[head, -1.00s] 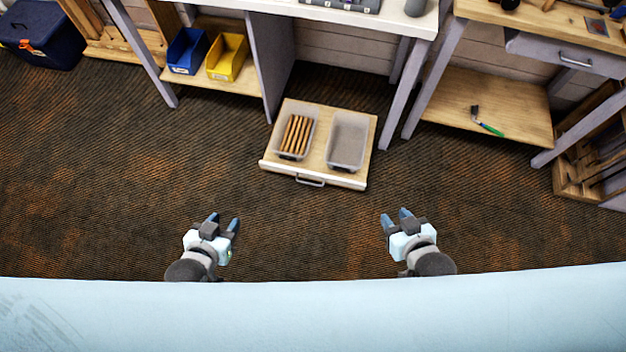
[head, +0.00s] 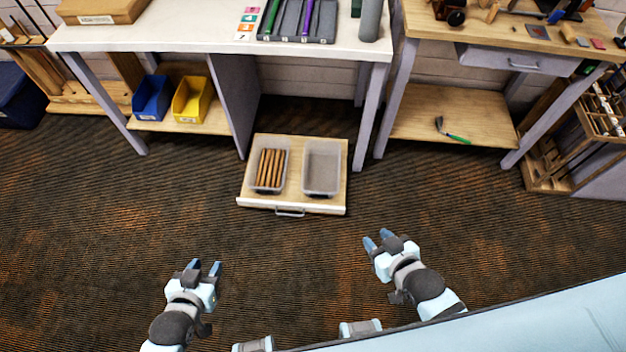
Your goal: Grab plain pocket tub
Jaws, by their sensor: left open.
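Two clear tubs sit side by side in an open wooden drawer (head: 243,202) low under the white bench. The left tub (head: 269,188) holds several brown sticks. The right tub (head: 321,170) looks empty, with a plain greyish bottom. I cannot read any marking on either tub. My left gripper (head: 205,267) is open and empty, in front of the drawer and to its left. My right gripper (head: 378,240) looks open and empty, in front of the drawer and to its right. Neither gripper touches a tub.
The white bench (head: 200,38) stands above the drawer, with legs on both sides. A blue bin (head: 152,98) and a yellow bin (head: 193,100) sit on a low shelf at left. A wooden workbench (head: 440,112) stands at right. The carpet (head: 290,255) before the drawer is clear.

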